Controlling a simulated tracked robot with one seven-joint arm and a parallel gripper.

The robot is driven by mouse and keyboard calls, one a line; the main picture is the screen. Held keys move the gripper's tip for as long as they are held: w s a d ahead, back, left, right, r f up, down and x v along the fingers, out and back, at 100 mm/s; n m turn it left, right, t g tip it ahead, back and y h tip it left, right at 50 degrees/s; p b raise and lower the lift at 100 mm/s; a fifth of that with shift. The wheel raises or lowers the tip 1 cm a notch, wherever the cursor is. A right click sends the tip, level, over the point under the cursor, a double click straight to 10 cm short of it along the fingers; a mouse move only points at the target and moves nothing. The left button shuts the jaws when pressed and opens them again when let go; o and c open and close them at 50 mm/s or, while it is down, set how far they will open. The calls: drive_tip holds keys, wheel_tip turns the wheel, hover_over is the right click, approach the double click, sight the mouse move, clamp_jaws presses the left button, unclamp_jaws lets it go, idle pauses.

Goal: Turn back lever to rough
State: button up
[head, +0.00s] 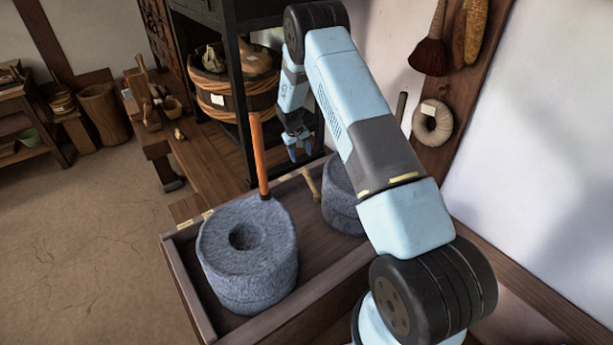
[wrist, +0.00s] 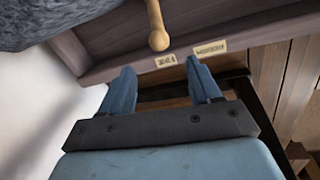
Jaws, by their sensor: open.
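The back quern (head: 341,200) is a grey stone drum in the wooden tray, partly hidden behind my arm. A short pale wooden lever (head: 311,184) sticks out from it toward the tray's far edge. In the wrist view the lever's round knob (wrist: 158,39) points at the smaller left label (wrist: 166,60); a longer label (wrist: 210,48) is to its right. Their lettering is too small to read surely. My gripper (head: 300,153) is open and empty, beyond the tray edge. In the wrist view my gripper (wrist: 158,70) has its fingers apart, with the knob ahead of the gap, not between them.
The front quern (head: 248,250) stands in the same tray, with an upright orange handle (head: 258,155) beside it. A dark shelf frame (head: 240,90) with a wooden tub (head: 235,95) stands close behind my gripper. A wall board with hanging items is at the right.

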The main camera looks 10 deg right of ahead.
sight(306, 175)
drive_tip(key=d+f, duration=0.1)
drive_tip(key=f, duration=0.7)
drive_tip(key=d+f, duration=0.1)
drive_tip(key=f, duration=0.4)
drive_tip(key=shift+w+d, duration=0.25)
drive_tip(key=shift+d, duration=0.05)
clamp_jaws()
